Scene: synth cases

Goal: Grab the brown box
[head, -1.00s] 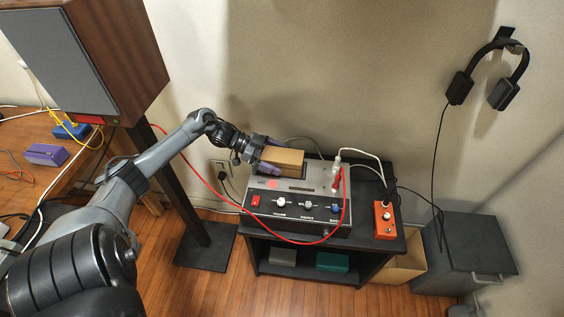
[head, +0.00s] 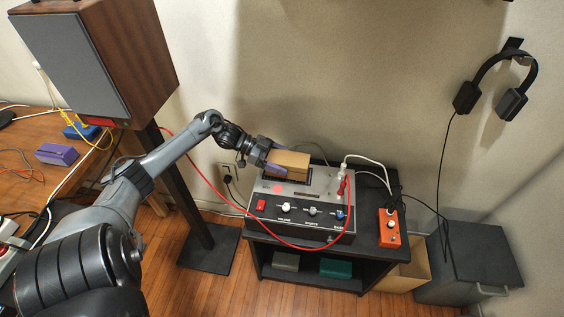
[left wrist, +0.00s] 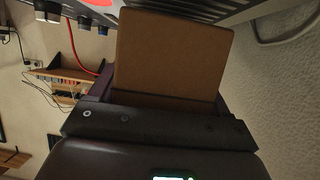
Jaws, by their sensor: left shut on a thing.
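The brown box (head: 290,163) is at the back left of the grey control unit (head: 302,200) on the black stand. It shows large in the left wrist view (left wrist: 172,55), right in front of the gripper. My left gripper (head: 281,163) is shut on the box, with its purple-grey fingers along the box's sides. Whether the box still touches the unit's top I cannot tell. My right gripper is in neither current view.
A red cable (head: 222,209) loops across the front of the unit, and plugs (head: 341,182) stand up at its right. An orange pedal (head: 389,228) is to the right. A tall speaker (head: 105,55) stands at the left, near my left arm. Headphones (head: 497,85) hang on the wall.

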